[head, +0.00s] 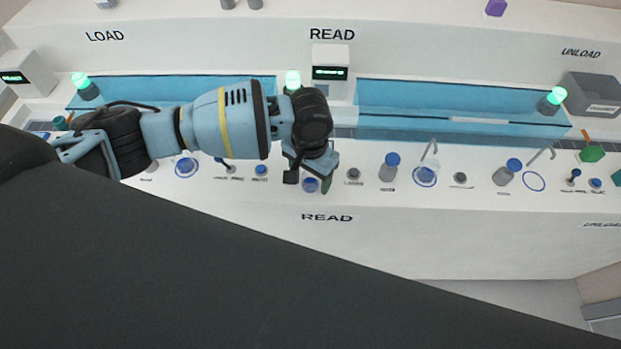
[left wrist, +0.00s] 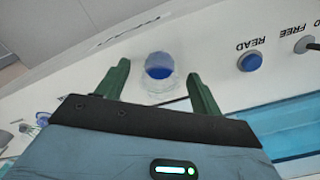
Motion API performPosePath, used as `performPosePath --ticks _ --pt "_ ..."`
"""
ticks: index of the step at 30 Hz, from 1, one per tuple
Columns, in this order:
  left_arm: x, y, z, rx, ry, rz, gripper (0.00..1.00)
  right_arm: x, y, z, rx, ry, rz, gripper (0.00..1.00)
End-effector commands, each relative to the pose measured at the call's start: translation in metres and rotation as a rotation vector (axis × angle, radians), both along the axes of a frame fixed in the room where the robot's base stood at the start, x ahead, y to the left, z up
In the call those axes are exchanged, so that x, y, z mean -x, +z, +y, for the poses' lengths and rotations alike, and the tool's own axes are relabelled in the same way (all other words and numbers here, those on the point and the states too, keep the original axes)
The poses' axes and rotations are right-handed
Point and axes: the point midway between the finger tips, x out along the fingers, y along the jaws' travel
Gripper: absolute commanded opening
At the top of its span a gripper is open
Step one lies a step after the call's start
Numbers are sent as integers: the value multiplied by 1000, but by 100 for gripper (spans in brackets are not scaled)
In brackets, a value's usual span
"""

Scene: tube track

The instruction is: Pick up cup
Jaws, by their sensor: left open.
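A clear cup with blue in it (left wrist: 159,68) stands on the white counter in the left wrist view. The cup lies between and just beyond the fingertips, with a gap on each side. Nothing is held. My right gripper is not in view.
A blue button (left wrist: 250,62) marked READ and a grey lever (left wrist: 306,44) are beside the cup. A blue trough (head: 450,95) runs behind. The counter's front edge is close.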

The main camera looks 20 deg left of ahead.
Motion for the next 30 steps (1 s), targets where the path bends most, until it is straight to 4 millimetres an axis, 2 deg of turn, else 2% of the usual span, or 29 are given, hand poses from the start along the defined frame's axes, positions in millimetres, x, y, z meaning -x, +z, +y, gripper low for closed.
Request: performPosePath --ticks 3,11,21,22,30 --pt "0 -10 0 1 -1 0 67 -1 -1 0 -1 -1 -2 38" --pt "0 -10 0 1 -1 -2 65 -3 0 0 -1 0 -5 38" --pt "0 -10 -1 1 -1 -2 21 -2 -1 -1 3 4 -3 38" --pt "0 -10 -1 1 -1 -2 18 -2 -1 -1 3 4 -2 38" --pt "0 -9 -1 2 -1 -2 18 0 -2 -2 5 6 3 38"
